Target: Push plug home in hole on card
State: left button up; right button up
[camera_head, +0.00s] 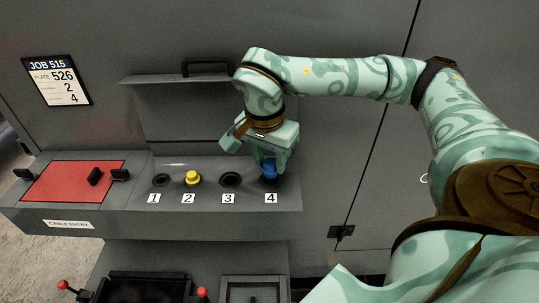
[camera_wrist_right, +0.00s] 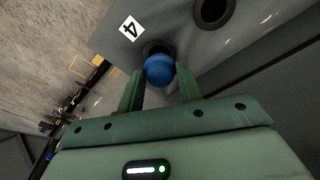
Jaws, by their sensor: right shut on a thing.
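The card (camera_head: 57,80) on the wall at the upper left reads JOB 515, PLATE 526, with 2 and 4 below. A grey sloped ledge (camera_head: 190,222) has holes numbered 1 to 4. My right gripper (camera_head: 270,163) is shut on a blue plug (camera_head: 269,170) at hole 4. In the right wrist view the blue plug (camera_wrist_right: 159,69) is between the fingers, in front of the dark ring of hole 4 (camera_wrist_right: 157,46). How deep the plug sits is hidden. A yellow plug (camera_head: 192,178) stands in hole 2. My left gripper is not in view.
Hole 1 (camera_head: 161,180) and hole 3 (camera_head: 230,179) are empty. A red panel (camera_head: 72,181) with black latches lies to the left, above a CABLE ENTRY label (camera_head: 69,224). A raised lid with a black handle (camera_head: 206,67) is behind the ledge.

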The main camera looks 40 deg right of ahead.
jog(key=shift+r, duration=0.1)
dwell(0.5)
jog(key=shift+p, duration=0.3)
dwell(0.5)
jog(key=shift+p, duration=0.4)
dwell(0.4)
jog(key=shift+p, duration=0.35)
jog(key=shift+f+b, duration=0.7)
jog(key=shift+f, duration=0.8)
